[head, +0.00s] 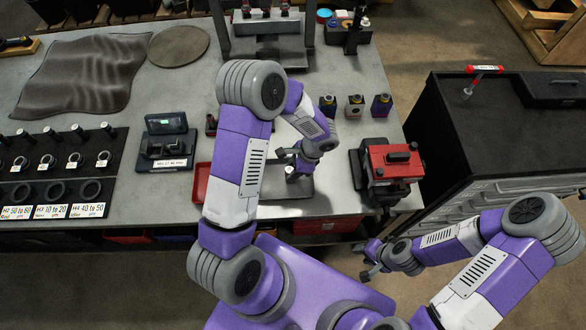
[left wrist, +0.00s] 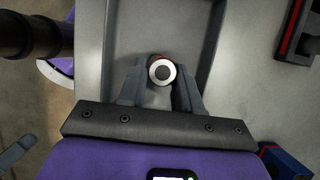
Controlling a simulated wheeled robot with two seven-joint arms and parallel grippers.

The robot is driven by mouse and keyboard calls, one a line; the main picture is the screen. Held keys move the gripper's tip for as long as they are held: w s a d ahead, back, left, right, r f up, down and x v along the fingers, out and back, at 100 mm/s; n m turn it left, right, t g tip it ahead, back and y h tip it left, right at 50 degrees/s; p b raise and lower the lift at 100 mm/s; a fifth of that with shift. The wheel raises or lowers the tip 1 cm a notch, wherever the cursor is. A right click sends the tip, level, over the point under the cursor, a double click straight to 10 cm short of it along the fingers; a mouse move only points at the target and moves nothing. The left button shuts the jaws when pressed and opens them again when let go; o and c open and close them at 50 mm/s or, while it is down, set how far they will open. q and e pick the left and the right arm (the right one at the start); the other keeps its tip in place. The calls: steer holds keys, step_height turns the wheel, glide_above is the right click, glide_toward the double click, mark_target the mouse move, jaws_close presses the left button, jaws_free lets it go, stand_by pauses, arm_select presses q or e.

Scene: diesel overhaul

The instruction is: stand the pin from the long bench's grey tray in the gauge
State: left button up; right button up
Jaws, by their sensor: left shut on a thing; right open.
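My left gripper (head: 289,164) is above the grey tray (head: 303,187) on the long bench. It is shut on the pin (head: 291,173), an upright cylinder with a pale end. In the left wrist view the pin (left wrist: 162,70) shows end-on between the fingertips, a bright ring around a dark centre, with the tray's walls (left wrist: 213,40) around it. I cannot tell whether the pin touches the tray floor. A dark fixture with a white label, possibly the gauge (head: 166,148), stands left of my left arm. My right gripper (head: 370,260) is open and empty, off the bench's front edge.
A red tray (head: 201,182) is partly hidden behind my left arm. A red-topped machine (head: 391,165) stands at the bench's right end, with several small blocks (head: 355,105) behind it. A black rack of rings (head: 62,170) lies at left. A dark cabinet (head: 500,125) stands right.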

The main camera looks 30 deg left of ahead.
arm_select(q)
steer(key=shift+r+p, duration=1.75)
steer(key=shift+r, duration=0.9)
